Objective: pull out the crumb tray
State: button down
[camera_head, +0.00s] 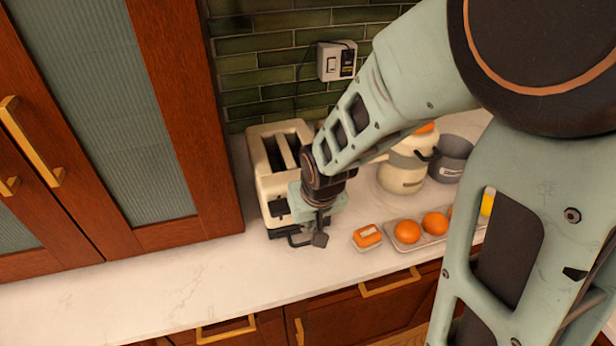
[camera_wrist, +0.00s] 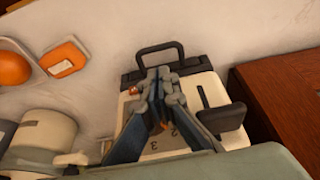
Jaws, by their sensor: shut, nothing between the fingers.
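The cream toaster (camera_head: 270,185) stands on the counter with two slots on top. Its dark crumb tray (camera_wrist: 130,78) is at the base of the front, with a black loop handle (camera_wrist: 160,48) sticking out over the counter. The handle also shows in the head view, partly hidden by my gripper. My gripper (camera_wrist: 163,73) is shut and empty. In the wrist view its fingertips overlap the tray front just short of the handle loop; I cannot tell whether they touch it. In the head view my gripper (camera_head: 319,236) is in front of the toaster's face.
An orange-and-white block (camera_head: 367,237) and a tray with oranges (camera_head: 420,243) lie right of the toaster. A cream kettle (camera_head: 402,172) and a grey canister (camera_head: 452,158) stand behind them. A wooden cabinet (camera_head: 190,120) is close on the left. The counter front (camera_head: 180,280) is clear.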

jog(key=b+x, duration=0.4)
jog(key=x, duration=0.3)
jog(key=shift+r, duration=0.1)
jog(key=shift+s+d, duration=0.1)
